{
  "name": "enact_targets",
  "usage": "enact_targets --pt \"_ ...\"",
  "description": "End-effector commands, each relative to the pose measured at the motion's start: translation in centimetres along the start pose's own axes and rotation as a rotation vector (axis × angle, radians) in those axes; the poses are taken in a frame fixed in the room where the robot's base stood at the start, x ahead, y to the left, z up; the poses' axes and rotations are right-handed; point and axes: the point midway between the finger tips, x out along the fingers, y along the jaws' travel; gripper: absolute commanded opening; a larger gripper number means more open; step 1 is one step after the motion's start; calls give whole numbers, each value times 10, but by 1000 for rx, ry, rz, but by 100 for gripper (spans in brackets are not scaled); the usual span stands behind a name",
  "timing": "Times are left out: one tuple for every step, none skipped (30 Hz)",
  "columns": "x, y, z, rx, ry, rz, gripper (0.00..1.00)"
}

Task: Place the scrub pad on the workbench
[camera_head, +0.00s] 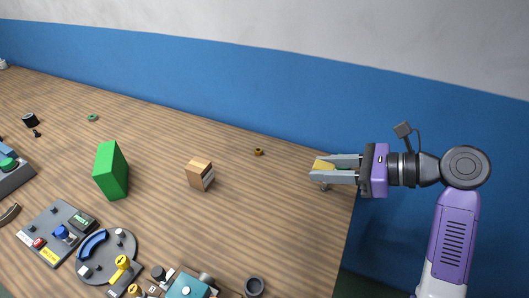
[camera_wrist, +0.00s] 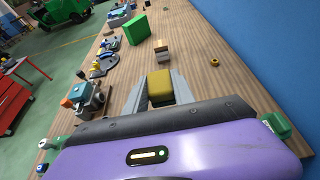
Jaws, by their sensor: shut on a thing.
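The scrub pad (camera_head: 323,165) is a small yellow block held between the fingers of my gripper (camera_head: 335,168). In the wrist view the yellow scrub pad (camera_wrist: 160,86) sits between the two grey fingers of my gripper (camera_wrist: 160,88), which is shut on it. The workbench (camera_head: 250,210) has a striped brown wooden top. My gripper is over the right end of the workbench, close to the blue wall. I cannot tell how high the pad is above the top, or whether it touches it.
A cardboard-brown box (camera_head: 199,175) and a green block (camera_head: 111,170) stand left of my gripper. A small brass-coloured nut (camera_head: 258,152) lies near the wall. Several fixtures fill the front edge, with a dark ring (camera_head: 254,287) there. The top between the box and my gripper is clear.

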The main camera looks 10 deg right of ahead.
Motion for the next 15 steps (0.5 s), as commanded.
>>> enact_targets --pt "0 0 -1 1 0 0 0" --pt "1 0 -2 2 0 0 0" --pt "2 0 -5 3 0 0 0" --pt "4 0 -8 5 0 0 0" --pt "5 0 -13 5 0 0 0" --pt "8 0 -20 6 1 1 0" --pt "11 1 -26 8 1 1 0" --pt "14 1 -33 8 1 1 0" --pt "17 1 -42 8 1 1 0" --pt "20 0 -49 9 1 1 0" --pt "23 1 -56 8 1 0 0" --pt "26 0 -65 9 0 0 0" --pt "29 0 -72 8 0 -1 0" --pt "32 0 -78 8 0 -1 0" --pt "36 1 -88 9 1 0 0"
